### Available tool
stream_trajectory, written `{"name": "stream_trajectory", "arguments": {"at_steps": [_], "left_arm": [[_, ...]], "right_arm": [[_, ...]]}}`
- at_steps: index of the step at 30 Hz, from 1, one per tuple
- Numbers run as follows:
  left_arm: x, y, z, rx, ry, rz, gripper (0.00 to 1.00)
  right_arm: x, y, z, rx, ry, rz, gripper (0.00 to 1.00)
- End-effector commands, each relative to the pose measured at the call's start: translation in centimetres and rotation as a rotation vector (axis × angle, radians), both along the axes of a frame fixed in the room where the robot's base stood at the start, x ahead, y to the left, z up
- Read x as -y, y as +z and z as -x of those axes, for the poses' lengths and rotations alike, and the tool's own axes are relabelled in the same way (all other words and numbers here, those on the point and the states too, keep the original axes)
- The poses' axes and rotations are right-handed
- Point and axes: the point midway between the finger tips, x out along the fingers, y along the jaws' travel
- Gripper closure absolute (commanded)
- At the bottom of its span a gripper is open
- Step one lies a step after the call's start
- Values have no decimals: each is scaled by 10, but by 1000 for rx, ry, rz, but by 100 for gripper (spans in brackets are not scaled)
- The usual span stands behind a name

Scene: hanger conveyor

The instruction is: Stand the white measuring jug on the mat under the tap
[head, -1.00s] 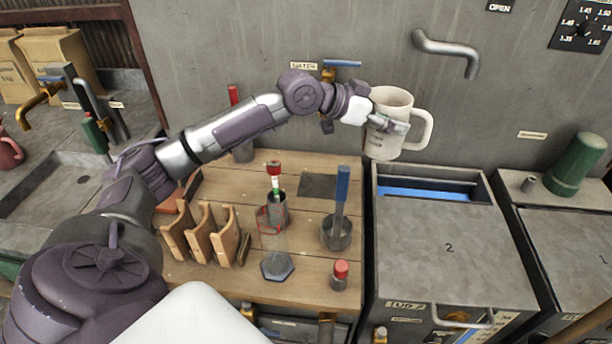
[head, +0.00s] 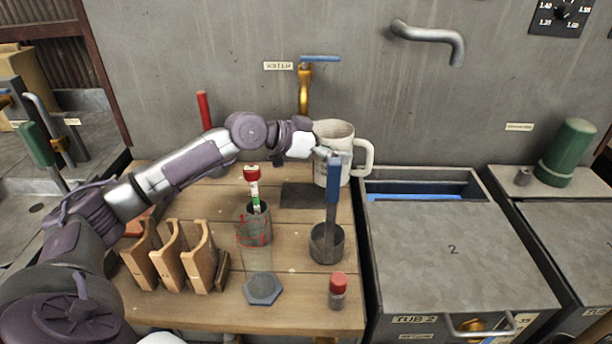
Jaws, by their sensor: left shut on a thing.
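The white measuring jug (head: 336,135) is upright, its handle to the right. My left gripper (head: 332,154) is shut on the jug at its near side. The jug is close to the right end of the dark mat (head: 296,196) on the wooden bench; I cannot tell whether its base touches anything. The brass tap (head: 304,85) with a blue lever, beside a "WATER" label, is on the wall behind the mat, left of the jug. The blue handle in the metal cup hides part of the jug's lower front. My right gripper is not in view.
A metal cup (head: 326,246) with a blue-handled tool stands in front of the jug. A glass cylinder (head: 255,228) with a red-topped float stands left of it. Wooden racks (head: 180,258) stand front left. Tub 2 (head: 450,250) is right of the bench.

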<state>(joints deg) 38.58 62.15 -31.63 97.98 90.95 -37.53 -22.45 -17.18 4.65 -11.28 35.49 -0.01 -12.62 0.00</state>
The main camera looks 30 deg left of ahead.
Motion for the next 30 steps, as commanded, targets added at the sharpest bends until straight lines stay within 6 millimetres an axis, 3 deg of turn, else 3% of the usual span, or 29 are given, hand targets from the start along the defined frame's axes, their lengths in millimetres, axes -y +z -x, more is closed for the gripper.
{"name": "stream_trajectory", "arguments": {"at_steps": [6, 12, 24, 30], "left_arm": [[-46, -26, 7, 1, 6, 3, 79], [-65, -37, 10, 5, 2, 4, 79], [-67, -76, 10, 5, 1, 4, 79], [-67, -78, 10, 6, 1, 2, 79]], "right_arm": [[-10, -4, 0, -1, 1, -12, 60], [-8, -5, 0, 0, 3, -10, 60], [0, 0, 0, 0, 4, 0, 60], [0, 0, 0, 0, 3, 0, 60]]}}
